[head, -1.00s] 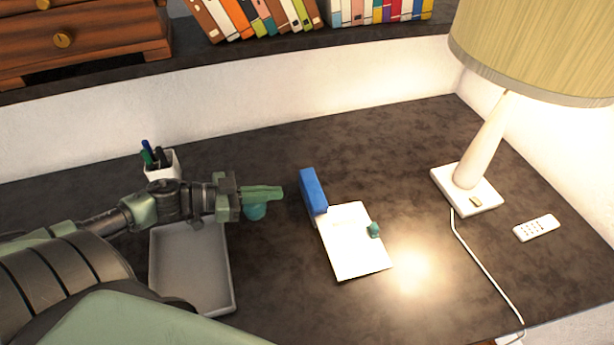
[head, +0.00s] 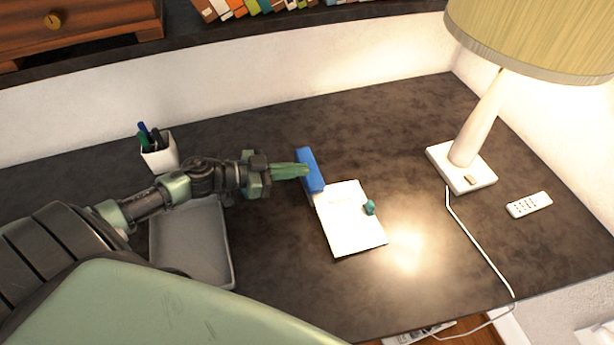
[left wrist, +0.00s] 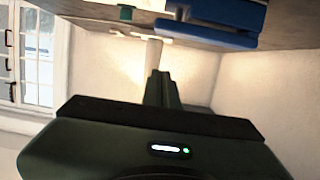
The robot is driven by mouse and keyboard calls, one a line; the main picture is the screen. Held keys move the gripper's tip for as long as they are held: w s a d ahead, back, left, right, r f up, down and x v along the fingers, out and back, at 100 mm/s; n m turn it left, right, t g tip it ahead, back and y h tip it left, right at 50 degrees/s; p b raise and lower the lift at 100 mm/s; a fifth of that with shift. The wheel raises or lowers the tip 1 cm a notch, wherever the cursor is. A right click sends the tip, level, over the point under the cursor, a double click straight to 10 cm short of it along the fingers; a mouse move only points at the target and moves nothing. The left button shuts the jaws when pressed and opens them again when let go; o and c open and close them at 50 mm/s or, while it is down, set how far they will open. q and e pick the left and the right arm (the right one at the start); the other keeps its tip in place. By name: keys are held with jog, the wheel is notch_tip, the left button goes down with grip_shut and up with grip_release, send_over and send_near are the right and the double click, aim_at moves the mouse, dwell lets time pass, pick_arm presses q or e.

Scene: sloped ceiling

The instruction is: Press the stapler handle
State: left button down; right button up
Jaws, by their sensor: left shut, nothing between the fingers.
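The blue stapler (head: 315,183) lies on the dark desk, its near end at the upper left corner of white paper (head: 350,225). My left gripper (head: 304,170) is shut and empty, with its green fingertips at the stapler's left side, overlapping its middle in the head view. I cannot tell whether they touch it. In the left wrist view, the desk is at the top and the stapler (left wrist: 222,36) is at the upper right, apart from my shut fingers (left wrist: 161,88). My right gripper is not in view.
A small teal object (head: 369,207) sits on the paper. A grey tray (head: 226,250) and a pen cup (head: 160,155) are at the left. A lamp (head: 462,167) and a white remote (head: 529,204) are at the right. The desk behind the stapler is clear.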

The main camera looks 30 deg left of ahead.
aim_at(308, 188)
pick_arm(q)
jog(key=x, duration=0.3)
jog(key=shift+a+f, duration=0.1)
jog(key=shift+f, duration=0.05)
notch_tip(308, 188, down, 3)
jog(key=shift+r, duration=0.2)
jog(key=shift+s+f, duration=0.1)
jog(key=shift+f, duration=0.4)
jog(key=shift+s+f+m, duration=0.1)
jog(key=shift+f+m, duration=0.4)
jog(key=shift+f, duration=0.3)
jog(key=shift+s+f, duration=0.2)
jog(key=shift+f, duration=0.35)
